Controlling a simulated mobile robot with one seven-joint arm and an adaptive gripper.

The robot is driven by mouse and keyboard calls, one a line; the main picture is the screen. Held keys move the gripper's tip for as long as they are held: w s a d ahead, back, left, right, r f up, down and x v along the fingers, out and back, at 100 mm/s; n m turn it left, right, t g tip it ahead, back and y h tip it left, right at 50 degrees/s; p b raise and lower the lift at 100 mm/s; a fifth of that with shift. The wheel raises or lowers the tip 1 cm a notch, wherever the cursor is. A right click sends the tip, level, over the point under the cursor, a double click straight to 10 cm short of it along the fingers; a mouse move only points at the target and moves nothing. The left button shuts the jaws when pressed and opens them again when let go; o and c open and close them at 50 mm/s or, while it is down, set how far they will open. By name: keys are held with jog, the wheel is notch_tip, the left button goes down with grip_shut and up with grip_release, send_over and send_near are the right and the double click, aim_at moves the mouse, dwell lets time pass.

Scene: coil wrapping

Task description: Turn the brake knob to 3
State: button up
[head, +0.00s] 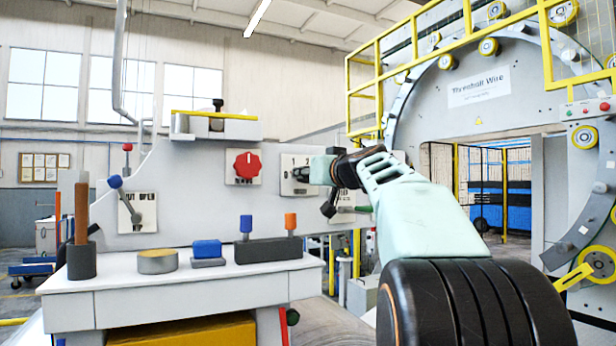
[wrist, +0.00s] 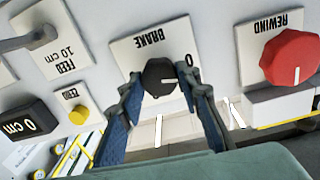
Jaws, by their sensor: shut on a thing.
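The black brake knob (wrist: 159,77) sits on a white plate (wrist: 130,50) marked BRAKE, which shows upside down in the wrist view. A white line on the knob points roughly right in that view, somewhat off the visible 0. The other numbers cannot be read. My gripper (wrist: 161,79) has one finger on each side of the knob and is shut on it. In the head view my gripper (head: 318,170) reaches the brake plate (head: 288,162) from the right and covers part of the plate and knob.
The red REWIND knob (wrist: 292,58) is close beside the brake plate; it also shows in the head view (head: 247,165). On the other side are the FEED lever (wrist: 28,38), a yellow ZERO button (wrist: 79,115) and a 0 cm display (wrist: 30,124). A white bench (head: 180,285) stands below.

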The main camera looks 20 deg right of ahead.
jog(key=shift+d+f+m+y+p, duration=0.2)
jog(key=shift+m+p, duration=2.1)
jog(key=shift+m, duration=5.85)
jog(key=shift+a+r+m+y+p, duration=0.1)
jog(key=shift+m+y+p, duration=0.3)
jog(key=shift+m+p, duration=4.85)
jog(key=m+b, duration=0.5)
jog(key=m, duration=0.1)
jog(key=shift+b, duration=0.4)
jog(key=o, duration=1.2)
jog(key=shift+c, duration=0.2)
